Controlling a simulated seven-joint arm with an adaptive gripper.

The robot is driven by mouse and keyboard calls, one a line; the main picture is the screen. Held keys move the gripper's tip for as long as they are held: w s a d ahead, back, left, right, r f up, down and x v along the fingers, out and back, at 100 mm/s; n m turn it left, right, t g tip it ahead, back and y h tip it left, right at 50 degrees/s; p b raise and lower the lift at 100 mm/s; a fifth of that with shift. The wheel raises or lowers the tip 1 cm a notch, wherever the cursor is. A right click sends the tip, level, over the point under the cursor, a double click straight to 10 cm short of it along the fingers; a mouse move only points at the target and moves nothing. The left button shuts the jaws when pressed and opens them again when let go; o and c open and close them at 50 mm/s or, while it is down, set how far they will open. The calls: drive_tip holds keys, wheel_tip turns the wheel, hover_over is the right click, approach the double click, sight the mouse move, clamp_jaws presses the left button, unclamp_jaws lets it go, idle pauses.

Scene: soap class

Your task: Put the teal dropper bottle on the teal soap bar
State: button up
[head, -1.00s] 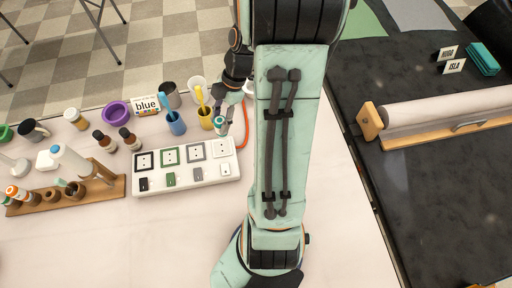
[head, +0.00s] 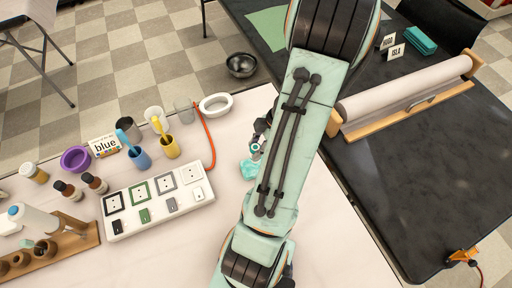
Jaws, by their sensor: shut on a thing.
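My gripper (head: 259,140) is partly hidden behind my own arm, and its fingertips do not show clearly. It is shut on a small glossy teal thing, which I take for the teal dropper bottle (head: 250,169). The bottle shows just below the gripper, left of my arm, over the pale table. I cannot tell its height above the table. A teal block (head: 420,40), which looks like the teal soap bar, lies on the dark table at the back right, beside two name cards. It is well apart from the gripper.
A paper roll in a wooden holder (head: 409,91) stands on the dark table. Name cards (head: 396,51) stand left of the teal block. Left of my gripper are a white socket strip (head: 157,205), cups (head: 170,149) and a white ring-shaped dish (head: 215,104). The pale table's front is clear.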

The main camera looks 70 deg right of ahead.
drive_tip(key=shift+f, duration=0.35)
drive_tip(key=shift+f, duration=0.15)
drive_tip(key=o, duration=1)
drive_tip(key=shift+c, duration=0.2)
drive_tip(key=v, duration=1.2)
drive_tip(key=shift+a, duration=0.1)
